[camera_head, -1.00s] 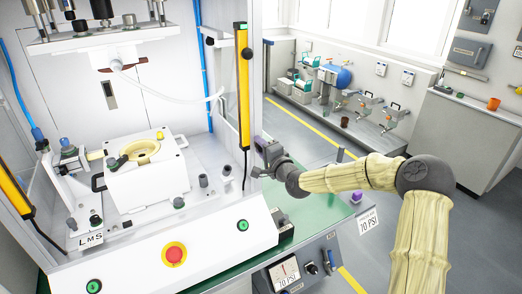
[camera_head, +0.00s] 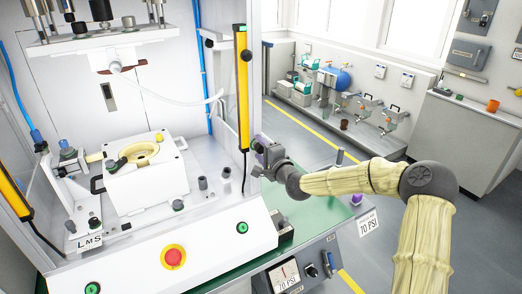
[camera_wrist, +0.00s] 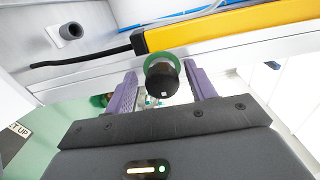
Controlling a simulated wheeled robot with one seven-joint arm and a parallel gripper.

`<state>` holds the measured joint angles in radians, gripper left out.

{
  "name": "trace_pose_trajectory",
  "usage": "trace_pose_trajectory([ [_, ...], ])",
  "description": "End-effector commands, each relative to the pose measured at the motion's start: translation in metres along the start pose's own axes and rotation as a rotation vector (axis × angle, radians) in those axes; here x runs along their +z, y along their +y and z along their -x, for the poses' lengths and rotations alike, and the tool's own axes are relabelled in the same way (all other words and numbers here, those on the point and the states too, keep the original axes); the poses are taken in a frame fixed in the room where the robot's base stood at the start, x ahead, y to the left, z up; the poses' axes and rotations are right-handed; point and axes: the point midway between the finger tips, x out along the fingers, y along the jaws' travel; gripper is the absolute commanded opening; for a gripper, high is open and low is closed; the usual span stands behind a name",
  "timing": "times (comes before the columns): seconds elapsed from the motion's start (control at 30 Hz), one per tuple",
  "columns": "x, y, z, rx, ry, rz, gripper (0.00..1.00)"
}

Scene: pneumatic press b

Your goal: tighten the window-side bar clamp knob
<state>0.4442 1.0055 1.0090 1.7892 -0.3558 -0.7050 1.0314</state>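In the wrist view, a round black knob (camera_wrist: 163,84) with a green collar stands out from the white press frame, just below the end of a yellow bar (camera_wrist: 230,30). My gripper (camera_wrist: 160,72) is open, with one purple finger on each side of the knob. Gaps show beside the knob, and I cannot tell whether either finger touches it. In the head view, my gripper (camera_head: 258,146) is beside the lower end of the window-side yellow bar (camera_head: 242,90). The green-collared knob cannot be made out there.
The white press frame (camera_head: 225,235) and its bed lie left of my gripper. A black cable (camera_wrist: 80,62) and a grey cylindrical fitting (camera_wrist: 71,31) show in the wrist view. The green bench top (camera_head: 310,215) lies below my arm. A gauge panel (camera_head: 300,268) is at the front.

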Motion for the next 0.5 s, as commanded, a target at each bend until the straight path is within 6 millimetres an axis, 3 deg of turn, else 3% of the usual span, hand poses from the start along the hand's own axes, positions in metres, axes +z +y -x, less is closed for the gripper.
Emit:
trace_pose_trajectory([
  [0.27,0.000,-0.001,0.005,-0.002,-0.001,0.002,0.55],
  [0.5,0.000,0.001,0.035,-0.001,0.000,0.002,0.55],
])
